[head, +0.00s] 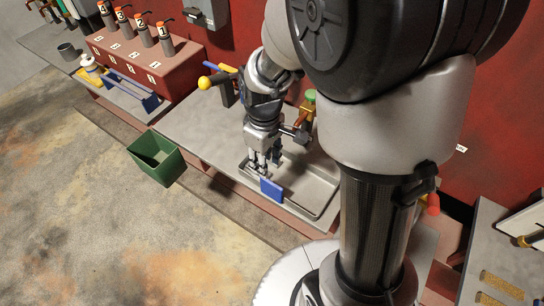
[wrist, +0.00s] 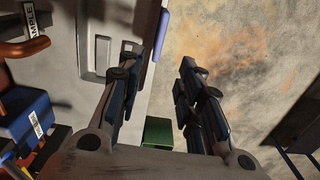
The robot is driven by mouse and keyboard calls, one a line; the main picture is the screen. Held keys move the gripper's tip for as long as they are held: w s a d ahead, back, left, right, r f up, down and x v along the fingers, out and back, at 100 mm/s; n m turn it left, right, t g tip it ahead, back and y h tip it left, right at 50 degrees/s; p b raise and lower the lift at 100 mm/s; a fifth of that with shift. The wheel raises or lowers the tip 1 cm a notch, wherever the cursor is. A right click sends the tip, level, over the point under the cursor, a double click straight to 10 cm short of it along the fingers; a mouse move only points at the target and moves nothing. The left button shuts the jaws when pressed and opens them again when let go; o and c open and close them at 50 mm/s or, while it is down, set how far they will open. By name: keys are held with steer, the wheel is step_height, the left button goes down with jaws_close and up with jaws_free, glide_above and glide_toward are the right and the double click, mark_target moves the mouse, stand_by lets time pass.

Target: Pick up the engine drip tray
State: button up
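The engine drip tray (head: 318,212) is a shallow grey metal tray lying on the grey workbench, with a blue handle (head: 271,189) on its front edge. My gripper (head: 262,168) points down close behind the handle, over the tray's left front part. In the wrist view my gripper (wrist: 158,56) has its fingers spread apart with nothing held between them. The blue handle (wrist: 161,35) shows just beyond the fingertips, apart from them. My arm hides part of the tray's right side in the head view.
A green bin (head: 157,157) stands in front of the bench; it also shows in the wrist view (wrist: 158,132). A brown holder with a green top (head: 308,103) stands behind the tray. A red block with numbered handles (head: 145,65) is at the back left. The front floor is clear.

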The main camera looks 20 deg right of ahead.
mark_target(267, 181)
step_height(267, 181, down, 12)
steer(key=b, duration=0.4)
steer(key=shift+w+d+r+b, duration=0.1)
steer(key=shift+d+b, duration=0.05)
steer(key=shift+b, duration=0.15)
steer(key=shift+r, duration=0.1)
steer(key=shift+c, duration=0.5)
jaws_close()
